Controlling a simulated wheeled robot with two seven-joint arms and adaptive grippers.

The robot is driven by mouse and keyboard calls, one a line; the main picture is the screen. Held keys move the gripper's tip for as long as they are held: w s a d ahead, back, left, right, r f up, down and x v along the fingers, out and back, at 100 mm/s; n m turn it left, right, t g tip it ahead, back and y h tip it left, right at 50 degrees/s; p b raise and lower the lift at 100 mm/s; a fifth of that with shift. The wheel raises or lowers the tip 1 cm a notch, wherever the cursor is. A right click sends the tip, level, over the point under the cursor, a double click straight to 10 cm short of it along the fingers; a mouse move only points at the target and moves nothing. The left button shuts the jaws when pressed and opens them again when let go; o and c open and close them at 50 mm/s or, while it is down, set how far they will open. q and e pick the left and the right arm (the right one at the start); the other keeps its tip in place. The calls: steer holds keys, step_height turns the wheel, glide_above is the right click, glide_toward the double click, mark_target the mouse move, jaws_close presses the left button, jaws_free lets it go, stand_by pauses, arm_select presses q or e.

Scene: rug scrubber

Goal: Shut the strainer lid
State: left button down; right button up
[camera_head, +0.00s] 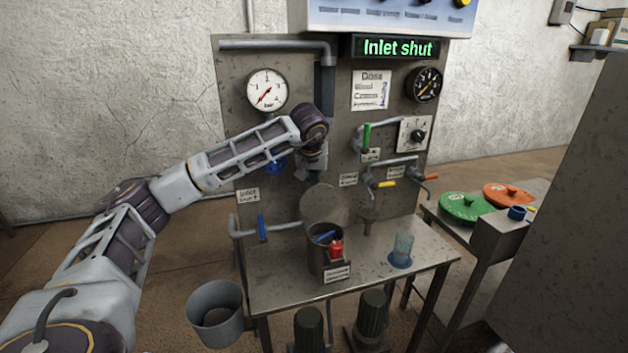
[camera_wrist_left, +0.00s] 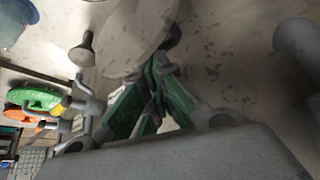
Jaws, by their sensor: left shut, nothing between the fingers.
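The strainer lid (camera_head: 319,203) is a grey round disc standing raised at the back of the strainer pot (camera_head: 316,262). The pot is an open metal cylinder on the bench with blue and red items at its mouth. In the left wrist view the lid (camera_wrist_left: 130,35) fills the top middle. My left gripper (camera_head: 313,178) is above the lid's upper edge, in front of the panel. Its green fingers (camera_wrist_left: 158,65) are shut and empty, their tips at the lid's edge. I cannot tell whether they touch it. My right gripper is not in view.
The bench (camera_head: 275,290) also carries a clear cup (camera_head: 402,249) right of the pot. A blue-handled pipe (camera_head: 262,228) is at left, and green (camera_head: 367,137) and yellow (camera_head: 386,184) valve handles are at right. A bucket (camera_head: 216,312) stands at lower left. The display reads "Inlet shut".

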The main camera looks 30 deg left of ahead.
arm_select(q)
steer(key=shift+s+d+f, duration=0.1)
steer(key=shift+s+d, duration=0.05)
steer(key=shift+d, duration=0.05)
stand_by(0.3)
steer(key=shift+s+d+f, duration=0.25)
steer(key=shift+s+d, duration=0.65)
steer(key=shift+d, duration=0.15)
steer(key=shift+s+d+f, duration=0.25)
steer(key=shift+s+d, duration=0.65)
steer(key=shift+d, duration=0.15)
steer(key=shift+d+f, duration=0.1)
steer(key=shift+f, duration=0.05)
